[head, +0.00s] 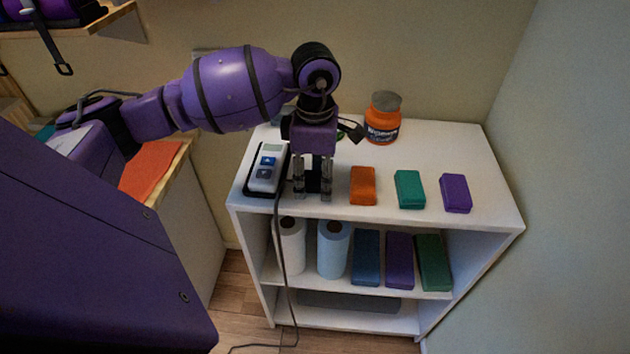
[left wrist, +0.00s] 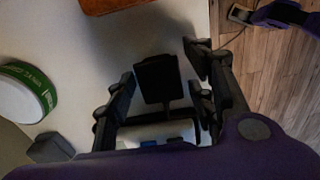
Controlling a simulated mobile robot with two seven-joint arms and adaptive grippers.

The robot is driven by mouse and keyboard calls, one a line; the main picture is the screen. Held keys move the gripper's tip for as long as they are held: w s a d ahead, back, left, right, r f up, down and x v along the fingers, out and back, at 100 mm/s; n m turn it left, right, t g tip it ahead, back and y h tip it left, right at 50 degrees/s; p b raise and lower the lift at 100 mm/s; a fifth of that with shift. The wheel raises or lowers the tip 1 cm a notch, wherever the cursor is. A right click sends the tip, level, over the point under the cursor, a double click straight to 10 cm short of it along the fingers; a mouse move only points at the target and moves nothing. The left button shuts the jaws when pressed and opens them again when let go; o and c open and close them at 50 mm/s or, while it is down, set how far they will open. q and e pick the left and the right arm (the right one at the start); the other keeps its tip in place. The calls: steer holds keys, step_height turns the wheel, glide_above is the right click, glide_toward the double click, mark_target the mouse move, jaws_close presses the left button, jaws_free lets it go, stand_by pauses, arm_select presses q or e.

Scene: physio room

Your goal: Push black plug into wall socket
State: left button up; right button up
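A black block-like piece (left wrist: 158,80), which looks like the plug, stands between the fingers of my left gripper (head: 313,188). In the left wrist view a thin stem runs from it toward a white unit. Narrow gaps show beside it, so the left gripper (left wrist: 160,78) looks open around it. The gripper points down over the shelf top. A white handset with blue buttons (head: 266,170) sits in a black cradle just left of it. A grey cord (head: 279,235) hangs down the shelf front to the floor. No wall socket is clearly visible. My right gripper is not seen.
An orange jar (head: 383,120) stands behind right on the white shelf (head: 455,150). Orange (head: 363,186), teal (head: 410,189) and purple (head: 455,193) blocks lie along its front. Rolls and more blocks fill the shelf below. The right rear top is clear; walls stand behind and right.

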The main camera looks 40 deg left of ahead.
mark_target(315, 177)
arm_select(q)
steer(key=c, duration=0.8)
steer(key=shift+c, duration=0.4)
steer(key=shift+r, duration=0.15)
steer(key=shift+r, duration=0.25)
step_height(315, 177, up, 2)
steer(key=shift+w+r, duration=0.1)
steer(key=s+a+r+p, duration=0.2)
steer(key=s+a+r, duration=0.1)
steer(key=s+r, duration=0.7)
steer(key=shift+s, duration=1.9)
